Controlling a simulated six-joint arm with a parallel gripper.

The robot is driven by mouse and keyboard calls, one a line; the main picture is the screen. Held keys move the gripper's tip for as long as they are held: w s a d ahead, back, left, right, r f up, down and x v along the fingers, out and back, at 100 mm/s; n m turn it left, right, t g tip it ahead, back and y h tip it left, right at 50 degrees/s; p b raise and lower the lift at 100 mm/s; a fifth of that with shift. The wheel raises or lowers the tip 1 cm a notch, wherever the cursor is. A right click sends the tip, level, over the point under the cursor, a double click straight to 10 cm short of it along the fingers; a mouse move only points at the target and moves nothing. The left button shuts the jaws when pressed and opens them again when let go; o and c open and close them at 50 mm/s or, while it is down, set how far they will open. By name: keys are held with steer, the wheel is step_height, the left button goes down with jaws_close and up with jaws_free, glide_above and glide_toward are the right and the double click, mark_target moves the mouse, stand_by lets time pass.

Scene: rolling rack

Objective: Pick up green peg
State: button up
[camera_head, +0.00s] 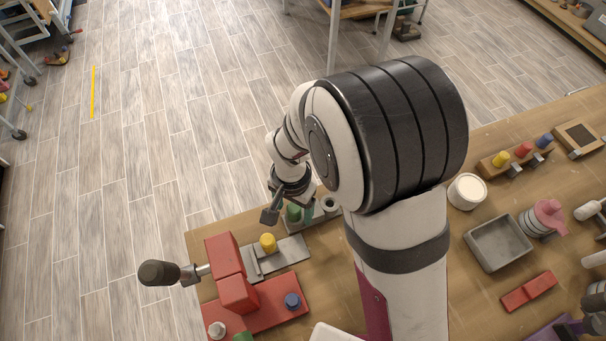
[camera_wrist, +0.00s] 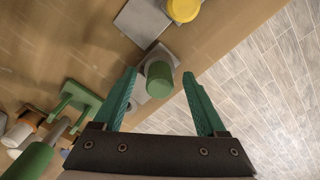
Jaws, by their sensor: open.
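The green peg (camera_wrist: 160,80) stands in a small grey base (camera_wrist: 139,93) near the table edge in the wrist view. In the head view the green peg (camera_head: 293,212) shows just below my wrist, partly hidden by my gripper. My gripper (camera_wrist: 159,73) is open, with its two green fingers apart on the left and right of the peg in the wrist view. The peg appears between the fingertips, and no contact is visible. How far the fingertips are above it is hard to tell. In the head view my gripper (camera_head: 288,213) is partly hidden by my arm.
A yellow peg (camera_head: 268,242) stands on a grey plate beside a red vise (camera_head: 238,292) with a dark handle. A green item (camera_wrist: 75,105) lies left of the peg in the wrist view. Open floor lies beyond the table edge. A grey tray (camera_head: 498,243) is at right.

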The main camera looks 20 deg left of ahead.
jaws_close()
stand_by(0.3)
